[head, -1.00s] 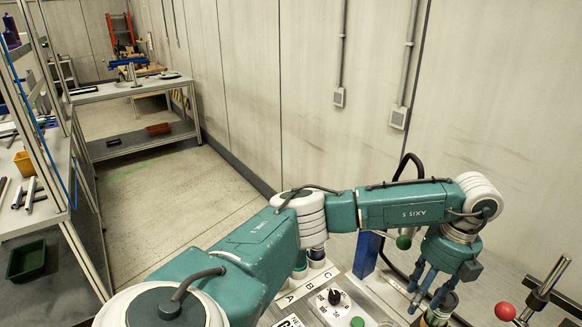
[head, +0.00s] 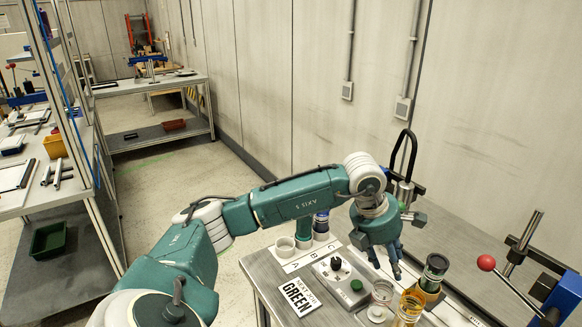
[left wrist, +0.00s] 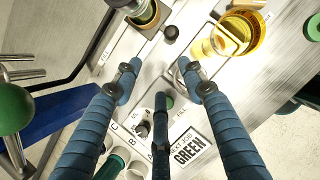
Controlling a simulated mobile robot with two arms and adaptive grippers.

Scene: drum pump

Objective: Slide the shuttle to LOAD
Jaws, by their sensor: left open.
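My left gripper (head: 385,268) points down over the bench and is open and empty. Its fingers also show in the left wrist view (left wrist: 160,65), spread apart above a pale strip. A dark-topped jar with a green band (head: 436,266) stands on an orange-brown base just right of the fingers; it also shows at the top of the wrist view (left wrist: 146,14). I cannot tell which part is the shuttle, and no LOAD label is readable. My right gripper is not in view.
An amber jar (head: 410,304) and a clear jar (head: 382,290) stand close to my gripper. A dial panel (head: 336,266), a green button (head: 357,286) and a NEXT JOB GREEN sign (head: 299,296) lie left. A red-knobbed lever (head: 486,263) rises at right.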

